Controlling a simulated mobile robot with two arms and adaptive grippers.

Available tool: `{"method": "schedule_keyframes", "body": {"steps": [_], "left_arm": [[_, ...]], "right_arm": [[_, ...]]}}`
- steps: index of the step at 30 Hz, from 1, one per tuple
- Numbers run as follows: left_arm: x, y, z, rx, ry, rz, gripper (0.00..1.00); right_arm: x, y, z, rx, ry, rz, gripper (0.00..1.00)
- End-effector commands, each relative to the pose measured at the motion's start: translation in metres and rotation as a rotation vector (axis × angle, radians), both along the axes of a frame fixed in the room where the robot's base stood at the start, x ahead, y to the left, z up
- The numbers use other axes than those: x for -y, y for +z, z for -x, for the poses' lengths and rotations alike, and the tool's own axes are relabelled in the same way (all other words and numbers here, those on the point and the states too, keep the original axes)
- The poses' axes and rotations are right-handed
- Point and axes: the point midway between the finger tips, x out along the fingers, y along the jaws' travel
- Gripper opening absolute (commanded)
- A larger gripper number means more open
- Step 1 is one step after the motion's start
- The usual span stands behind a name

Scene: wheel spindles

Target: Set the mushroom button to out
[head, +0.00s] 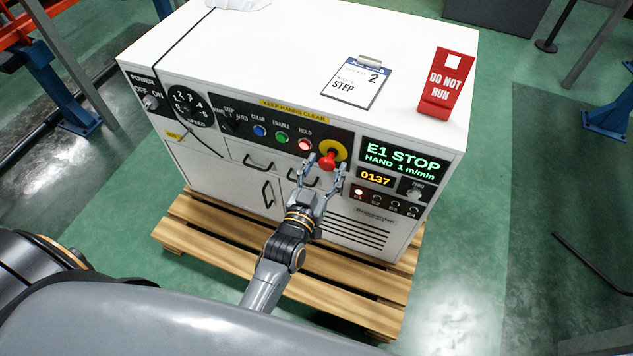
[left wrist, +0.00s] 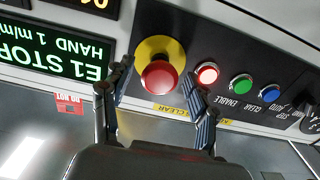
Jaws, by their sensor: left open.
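The red mushroom button (head: 327,161) sits on a yellow round plate (head: 341,149) on the front panel of the white cabinet. In the left wrist view the red button (left wrist: 159,75) and its yellow plate (left wrist: 149,47) show upside down, between the fingers. My left gripper (head: 322,177) is open, with one finger on each side of the button. I cannot tell whether the fingers touch it. The green display (head: 402,158) reads "E1 STOP, HAND 1 m/min". My right gripper is not in view.
The lit red HOLD button (head: 304,144) is close beside the left gripper, with green ENABLE (head: 282,138) and blue CLEAR (head: 260,131) farther left. A clipboard (head: 357,84) and a red "DO NOT RUN" sign (head: 447,82) are on the cabinet top (head: 250,60). A wooden pallet (head: 350,286) lies below.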

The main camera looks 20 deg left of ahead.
Motion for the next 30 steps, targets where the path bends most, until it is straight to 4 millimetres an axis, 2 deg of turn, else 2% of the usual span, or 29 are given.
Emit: {"method": "schedule_keyframes", "body": {"steps": [9,15,21,30], "left_arm": [[-0.002,-0.002,0.066,-0.006,0.000,-0.001,0.59],[-0.003,-0.001,0.099,-0.004,-0.001,-0.001,0.59],[-0.004,0.000,0.112,-0.002,0.000,-0.001,0.59],[-0.004,0.000,0.113,-0.001,0.000,0.000,0.59]], "right_arm": [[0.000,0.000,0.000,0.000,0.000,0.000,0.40],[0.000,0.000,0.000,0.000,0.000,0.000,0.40],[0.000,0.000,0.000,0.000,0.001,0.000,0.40],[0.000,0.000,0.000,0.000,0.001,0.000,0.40]]}}
